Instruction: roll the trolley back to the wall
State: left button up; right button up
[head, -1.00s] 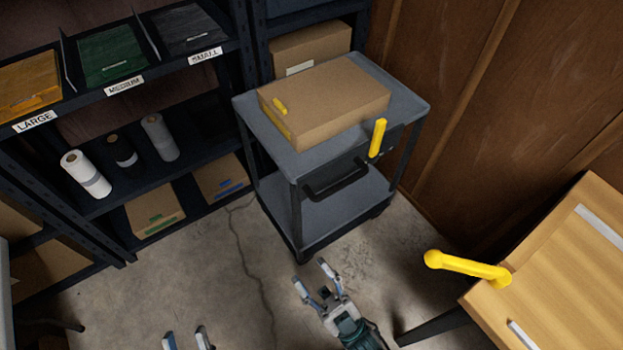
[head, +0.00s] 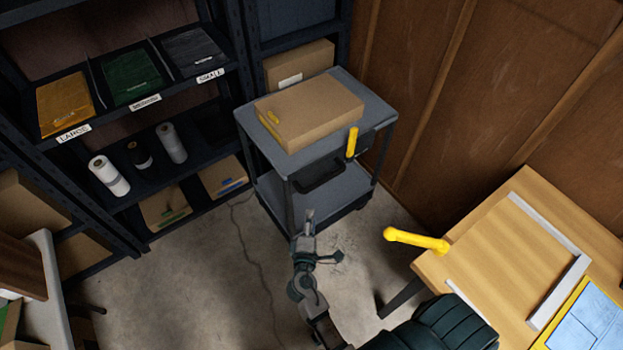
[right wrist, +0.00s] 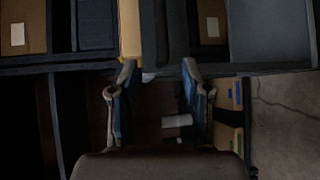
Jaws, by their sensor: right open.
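The grey two-shelf trolley (head: 377,108) stands in front of the shelving, close to the brown wood-panelled wall (head: 430,75). Its dark handle (head: 320,178) is on the near side. A cardboard box (head: 312,110) lies on its top, and a yellow bar (head: 351,143) stands at its right front. My right gripper (head: 318,237) is open just in front of the trolley, below the handle. Whether it touches the trolley I cannot tell. In the right wrist view, my right gripper (right wrist: 157,76) has its fingers apart with nothing clearly between them. My left gripper is out of view.
Dark shelves with rolls (head: 109,176) and labelled bags (head: 130,78) stand at the left. A wooden table (head: 500,235) with a yellow bar (head: 416,240) projecting from its edge is at the right.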

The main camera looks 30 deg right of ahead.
jog(key=d+h, duration=0.1)
jog(key=d, duration=0.1)
send_near(323, 183)
jog(key=x, duration=0.3)
jog(key=shift+g, duration=0.3)
jog(key=b+x, duration=0.1)
jog(key=x, duration=0.7)
jog(key=shift+f, duration=0.15)
jog(key=shift+w+d, duration=0.25)
jog(key=shift+d, duration=0.1)
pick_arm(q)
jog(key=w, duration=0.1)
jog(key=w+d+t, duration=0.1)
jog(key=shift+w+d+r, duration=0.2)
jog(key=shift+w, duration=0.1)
pick_arm(e)
jog(key=shift+a, duration=0.2)
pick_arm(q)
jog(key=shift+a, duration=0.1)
pick_arm(e)
jog(key=shift+c, duration=0.2)
jog(key=shift+a, duration=0.15)
jog(key=c, duration=0.8)
grip_shut()
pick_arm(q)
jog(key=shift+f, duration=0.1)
